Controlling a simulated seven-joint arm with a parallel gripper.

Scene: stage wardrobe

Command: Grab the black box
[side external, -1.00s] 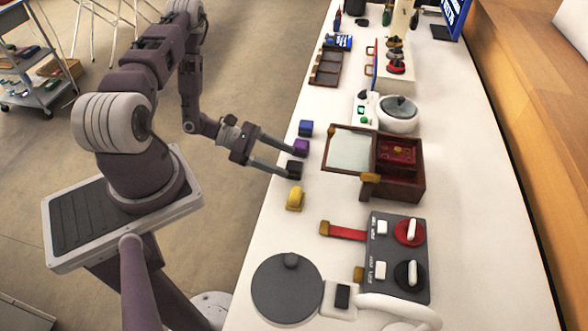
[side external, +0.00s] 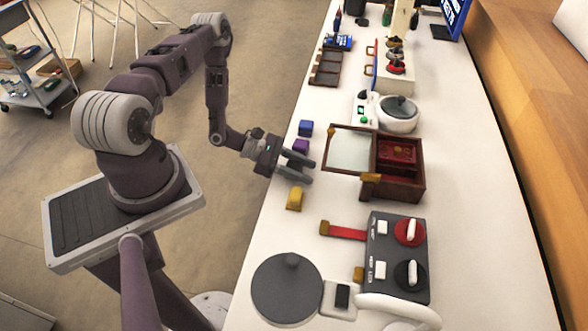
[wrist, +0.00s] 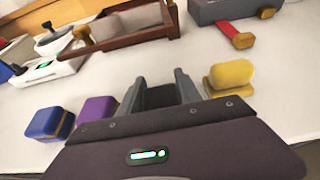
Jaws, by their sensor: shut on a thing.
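The black box (wrist: 160,97) sits between the two fingers of my gripper (wrist: 158,88) in the wrist view, with its near part hidden by the gripper body. In the side view my gripper (side external: 306,170) is at the left edge of the white table, its fingers pointing right. The fingers are shut on the black box, which is hard to make out there. I cannot tell whether the box touches the table.
A purple block (side external: 300,146) and a blue block (side external: 306,128) stand beyond my gripper; a yellow block (side external: 295,199) is on its near side. A wooden case (side external: 424,180) lies right of the fingertips. A grey control panel (side external: 378,255) is nearer the camera.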

